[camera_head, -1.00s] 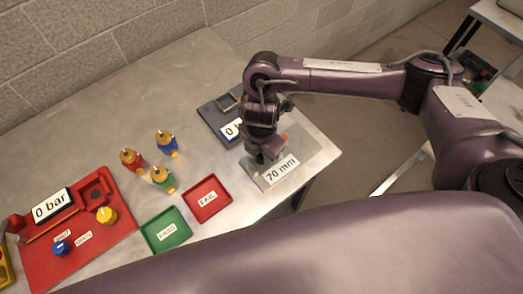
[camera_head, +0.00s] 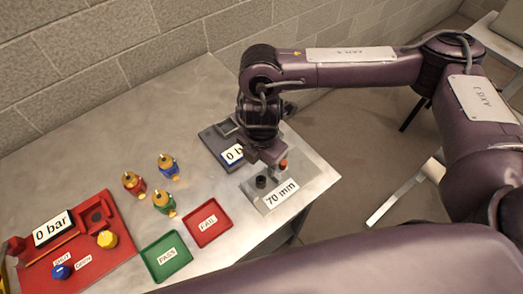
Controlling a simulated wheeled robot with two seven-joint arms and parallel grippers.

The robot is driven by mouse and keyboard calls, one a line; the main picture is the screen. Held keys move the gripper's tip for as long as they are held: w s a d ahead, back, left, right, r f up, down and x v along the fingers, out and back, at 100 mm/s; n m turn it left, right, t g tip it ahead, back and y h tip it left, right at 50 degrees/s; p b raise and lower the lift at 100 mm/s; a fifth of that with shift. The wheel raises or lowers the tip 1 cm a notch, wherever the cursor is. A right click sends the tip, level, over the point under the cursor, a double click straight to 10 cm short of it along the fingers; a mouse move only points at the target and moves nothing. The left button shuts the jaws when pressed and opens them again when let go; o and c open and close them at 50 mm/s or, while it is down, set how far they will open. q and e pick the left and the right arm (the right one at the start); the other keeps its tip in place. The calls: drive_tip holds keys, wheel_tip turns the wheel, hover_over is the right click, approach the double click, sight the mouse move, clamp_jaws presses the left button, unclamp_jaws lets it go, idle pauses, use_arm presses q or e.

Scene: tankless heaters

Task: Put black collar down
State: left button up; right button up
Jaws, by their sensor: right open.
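A small black collar (camera_head: 261,182) stands on the grey plate marked 70 mm (camera_head: 265,201) at the right end of the table. My right gripper (camera_head: 266,160) is just above and behind it in the camera_head view, pointing down. It is open and apart from the collar, with nothing seen in it. A small post with an orange-red top (camera_head: 283,166) stands beside the gripper on the same plate. My left gripper is out of view.
A grey device with a partly hidden display (camera_head: 211,137) is behind the plate. Red (camera_head: 225,236) and green (camera_head: 184,268) trays lie at the front.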

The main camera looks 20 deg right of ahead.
drive_tip(key=shift+r, duration=1.9)
